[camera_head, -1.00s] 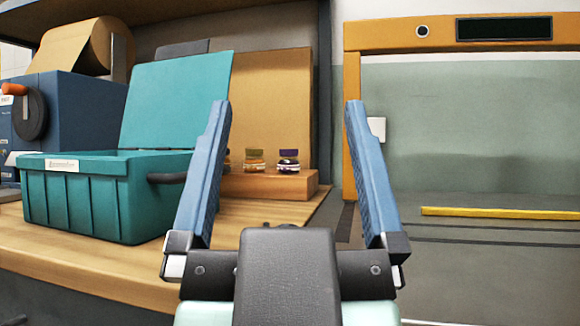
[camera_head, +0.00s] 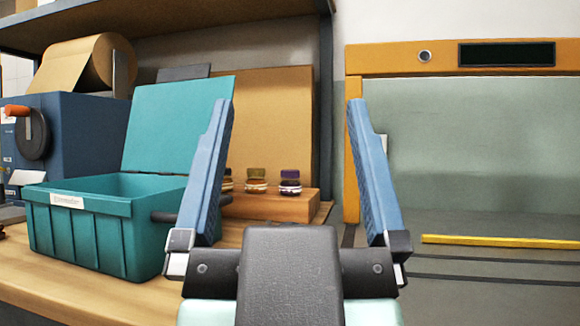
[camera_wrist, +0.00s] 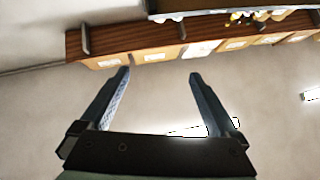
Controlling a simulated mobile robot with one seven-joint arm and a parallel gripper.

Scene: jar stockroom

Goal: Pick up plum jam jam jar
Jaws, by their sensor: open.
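Small jars stand in a row on a wooden block at the back of the bench in the head view. The right one has a purple lid and dark contents and looks like the plum jam jar (camera_head: 290,182). Left of it is a jar with an olive lid and amber contents (camera_head: 256,181). A third jar (camera_head: 227,180) is partly hidden behind my left finger. My gripper (camera_head: 288,105) is open and empty, its blue fingers spread wide in front of the bench. The wrist view also shows my gripper (camera_wrist: 160,76) open, with nothing between the fingers.
A teal crate (camera_head: 95,225) with a raised lid stands left of the jars on the bench (camera_head: 70,275). The wooden riser (camera_head: 268,205) holds the jars. An orange-framed opening (camera_head: 354,150) with a yellow bar (camera_head: 500,241) lies at right. The wrist view shows a shelf (camera_wrist: 150,38) with labels.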

